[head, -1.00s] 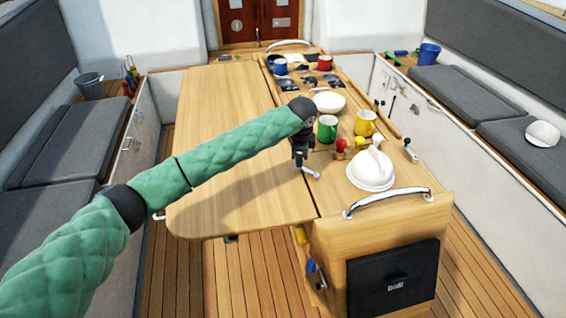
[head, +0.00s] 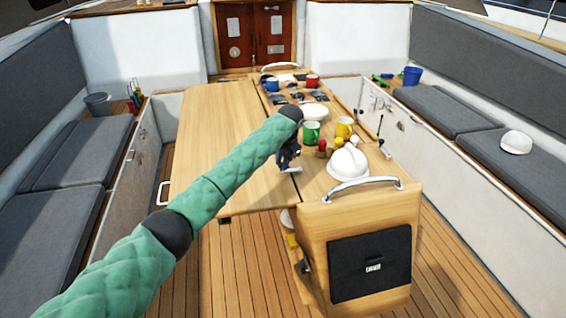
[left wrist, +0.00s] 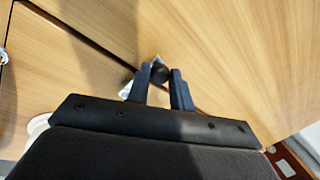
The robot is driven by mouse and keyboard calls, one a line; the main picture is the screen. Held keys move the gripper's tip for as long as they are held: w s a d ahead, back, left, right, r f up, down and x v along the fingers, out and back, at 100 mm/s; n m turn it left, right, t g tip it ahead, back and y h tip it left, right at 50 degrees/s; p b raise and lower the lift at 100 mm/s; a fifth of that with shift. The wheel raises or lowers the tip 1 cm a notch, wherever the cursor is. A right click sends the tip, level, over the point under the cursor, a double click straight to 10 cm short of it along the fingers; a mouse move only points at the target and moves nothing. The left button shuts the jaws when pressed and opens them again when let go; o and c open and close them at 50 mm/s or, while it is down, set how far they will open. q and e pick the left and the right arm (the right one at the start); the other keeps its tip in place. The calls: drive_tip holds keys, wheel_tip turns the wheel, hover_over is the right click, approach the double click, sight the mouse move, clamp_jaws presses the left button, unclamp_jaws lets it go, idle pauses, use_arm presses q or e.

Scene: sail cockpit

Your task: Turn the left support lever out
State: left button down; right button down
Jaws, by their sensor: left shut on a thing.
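A small silver lever (head: 291,170) with a dark round knob (left wrist: 160,72) is at the seam between the left table leaf (head: 205,130) and the table's middle part. My left gripper (left wrist: 161,82) reaches down over it from above, its two fingers on either side of the knob and shut on it. In the head view my left gripper (head: 287,163) hides most of the lever's upper part. The left leaf is up and level with the middle part. My right gripper is in neither view.
A curved metal rail (head: 362,187) crosses the table's near end. The left leaf is bare; grey-cushioned benches line both sides.

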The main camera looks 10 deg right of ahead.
use_arm(q)
drive_tip(key=shift+s+n, duration=0.25)
drive_tip(key=shift+n, duration=0.15)
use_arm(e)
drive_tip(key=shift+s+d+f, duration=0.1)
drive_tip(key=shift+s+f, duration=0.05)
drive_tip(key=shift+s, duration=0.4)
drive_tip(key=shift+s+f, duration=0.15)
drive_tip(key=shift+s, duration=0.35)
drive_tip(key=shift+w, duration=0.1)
use_arm(q)
drive_tip(key=c, duration=1.3)
unclamp_jaws()
drive_tip(key=shift+d, duration=0.1)
drive_tip(key=shift+o, duration=0.2)
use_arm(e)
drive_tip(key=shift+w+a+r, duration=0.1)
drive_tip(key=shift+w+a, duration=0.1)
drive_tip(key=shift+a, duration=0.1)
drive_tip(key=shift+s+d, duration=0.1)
